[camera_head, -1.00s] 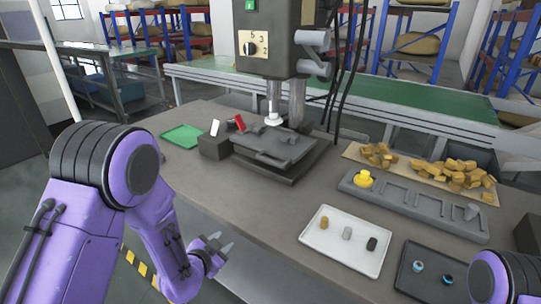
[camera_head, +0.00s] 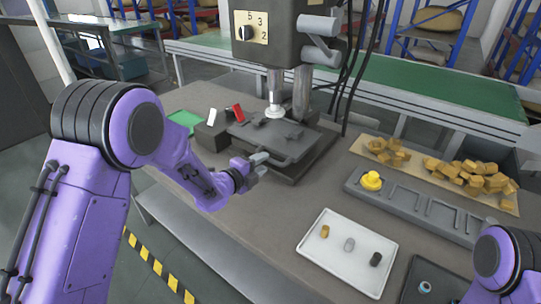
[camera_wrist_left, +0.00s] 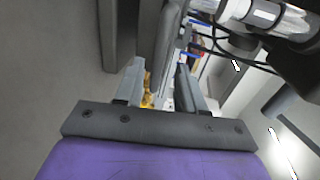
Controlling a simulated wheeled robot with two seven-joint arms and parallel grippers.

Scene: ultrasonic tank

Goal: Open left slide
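I take this to be the slide. My left gripper (camera_head: 262,165) is at the front left edge of the plate, close to the handle's left end. In the left wrist view its two fingers (camera_wrist_left: 158,85) stand apart with a gap between them. A dark bar (camera_wrist_left: 168,42) shows ahead of the fingers, but I cannot tell whether they touch it. My right gripper is out of the picture.
The press head (camera_head: 290,35) and its column stand over the plate. A dark block with a red switch (camera_head: 238,113) is beside it. A white tray (camera_head: 330,258) holds small parts. Wooden blocks (camera_head: 470,175) lie at right.

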